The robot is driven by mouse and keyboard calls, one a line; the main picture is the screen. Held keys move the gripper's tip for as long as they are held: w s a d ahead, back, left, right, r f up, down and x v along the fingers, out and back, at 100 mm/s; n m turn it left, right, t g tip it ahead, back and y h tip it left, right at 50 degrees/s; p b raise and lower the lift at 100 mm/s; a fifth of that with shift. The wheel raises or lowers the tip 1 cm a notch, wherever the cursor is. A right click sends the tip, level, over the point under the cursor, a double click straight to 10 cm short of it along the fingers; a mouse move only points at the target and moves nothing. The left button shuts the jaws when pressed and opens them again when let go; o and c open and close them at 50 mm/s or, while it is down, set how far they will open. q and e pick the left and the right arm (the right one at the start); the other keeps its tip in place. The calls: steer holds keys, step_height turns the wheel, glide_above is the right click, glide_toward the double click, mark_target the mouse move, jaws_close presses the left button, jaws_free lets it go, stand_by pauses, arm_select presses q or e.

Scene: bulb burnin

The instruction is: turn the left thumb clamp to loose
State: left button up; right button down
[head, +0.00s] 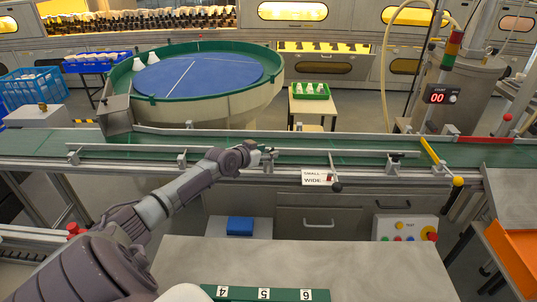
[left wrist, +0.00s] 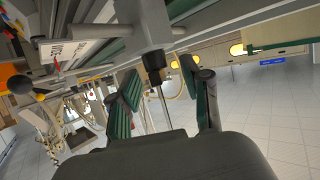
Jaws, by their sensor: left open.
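A thumb clamp with a black knob (left wrist: 153,62) hangs under a grey bracket in the left wrist view, and a thin metal rod shows below the knob. My left gripper (left wrist: 160,80) is open, with its green-padded fingers on either side of the knob's line. I see no clear contact between the pads and the knob. In the head view my left gripper (head: 264,156) is at the front guide rail of the conveyor, by a rail bracket. It largely hides the clamp there, so the knob's setting cannot be read. My right gripper is out of view.
A SMALL/WIDE sign (head: 318,177) and a black-balled lever (head: 337,187) are just right of the gripper. The green conveyor (head: 300,152) runs across behind the rail (head: 340,152). A round table (head: 200,75) stands beyond. A grey worktop (head: 330,260) lies in front.

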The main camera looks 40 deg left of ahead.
arm_select(q)
steer(key=shift+w+f, duration=0.2)
steer(key=shift+w, duration=0.4)
